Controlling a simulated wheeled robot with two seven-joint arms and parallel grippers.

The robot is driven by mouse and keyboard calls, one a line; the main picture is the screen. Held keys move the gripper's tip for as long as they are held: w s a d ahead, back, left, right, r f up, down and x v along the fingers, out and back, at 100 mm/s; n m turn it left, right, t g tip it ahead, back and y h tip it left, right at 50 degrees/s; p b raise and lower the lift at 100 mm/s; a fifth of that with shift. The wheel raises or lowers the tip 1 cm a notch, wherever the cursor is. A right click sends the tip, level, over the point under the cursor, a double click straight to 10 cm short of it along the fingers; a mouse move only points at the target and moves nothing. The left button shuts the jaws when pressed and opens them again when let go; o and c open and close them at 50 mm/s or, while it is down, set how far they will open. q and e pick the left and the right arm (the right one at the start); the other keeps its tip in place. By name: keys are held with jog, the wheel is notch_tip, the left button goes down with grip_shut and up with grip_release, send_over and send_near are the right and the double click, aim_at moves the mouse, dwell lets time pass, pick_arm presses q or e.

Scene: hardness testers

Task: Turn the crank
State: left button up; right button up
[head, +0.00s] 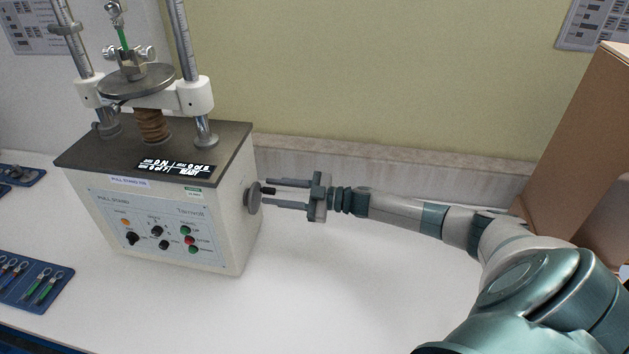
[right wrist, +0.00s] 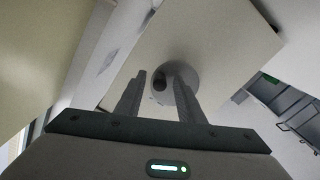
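The tester (head: 165,205) is a cream box with a dark top, two metal posts and a front panel of knobs and buttons. Its crank (head: 254,198) is a grey disc on the right side with a small dark handle (head: 268,191) sticking out. The crank disc also shows in the right wrist view (right wrist: 183,76), with the handle (right wrist: 160,82) between the fingertips. My right gripper (head: 268,193) is open, its two fingers pointing left at the crank, with the handle between or just beyond the tips. Contact cannot be told. My left gripper is not in view.
Blue trays with tools (head: 38,284) lie on the white table (head: 330,290) at the left. A brown wooden panel (head: 580,150) stands at the right. A ledge (head: 400,170) and wall run behind.

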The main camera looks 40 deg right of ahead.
jog(key=b+v, duration=0.5)
jog(key=v, duration=1.1)
jog(key=shift+s+d, duration=0.25)
dwell(0.5)
